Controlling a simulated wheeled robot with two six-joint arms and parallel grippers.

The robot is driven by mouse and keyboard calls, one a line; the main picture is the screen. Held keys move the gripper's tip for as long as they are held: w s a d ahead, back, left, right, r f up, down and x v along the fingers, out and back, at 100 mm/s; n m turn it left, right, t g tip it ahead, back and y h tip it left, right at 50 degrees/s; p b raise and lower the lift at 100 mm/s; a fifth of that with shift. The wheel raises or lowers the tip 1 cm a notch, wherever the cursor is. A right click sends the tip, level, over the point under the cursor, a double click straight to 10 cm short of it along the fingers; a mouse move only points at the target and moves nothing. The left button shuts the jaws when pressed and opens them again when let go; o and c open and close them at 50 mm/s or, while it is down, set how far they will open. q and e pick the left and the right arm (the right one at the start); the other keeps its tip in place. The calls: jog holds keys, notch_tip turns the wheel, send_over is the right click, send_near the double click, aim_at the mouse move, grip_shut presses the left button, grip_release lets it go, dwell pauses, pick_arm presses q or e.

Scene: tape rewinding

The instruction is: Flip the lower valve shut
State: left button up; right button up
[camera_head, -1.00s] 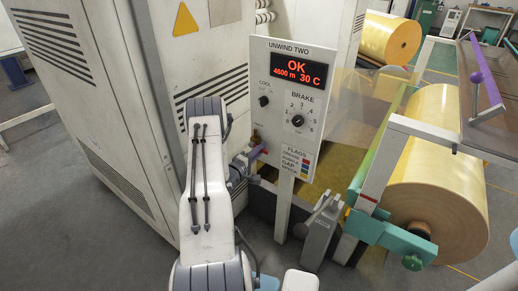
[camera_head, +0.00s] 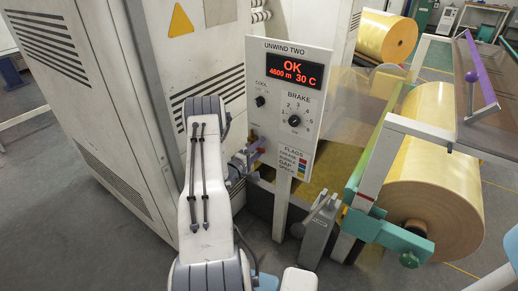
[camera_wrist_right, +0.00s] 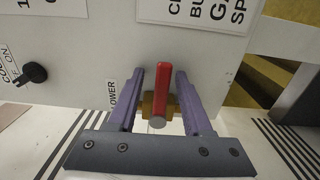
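The lower valve has a red bar handle (camera_wrist_right: 162,78) on a brass body (camera_wrist_right: 172,105), mounted at the edge of the white panel (camera_wrist_right: 75,35) beside a label ending in "LOWER". My right gripper (camera_wrist_right: 161,73) is open, with one purple finger on each side of the red handle. A gap shows on both sides, so the fingers do not appear closed on it. In the head view my right gripper (camera_head: 253,154) is at the panel's lower left edge, where the valve shows only as a small reddish bit. My left gripper is not in view.
The panel carries a black COOL knob (camera_head: 260,101), a BRAKE dial (camera_head: 295,121) and a display (camera_head: 295,71) reading OK. A grey lever unit (camera_head: 320,232) and a large yellow roll (camera_head: 435,175) stand to the right. A tall white cabinet (camera_head: 110,100) is close on the left.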

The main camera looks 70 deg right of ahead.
jog(key=shift+w+a, duration=0.3)
jog(key=shift+a, duration=0.05)
jog(key=v, duration=1)
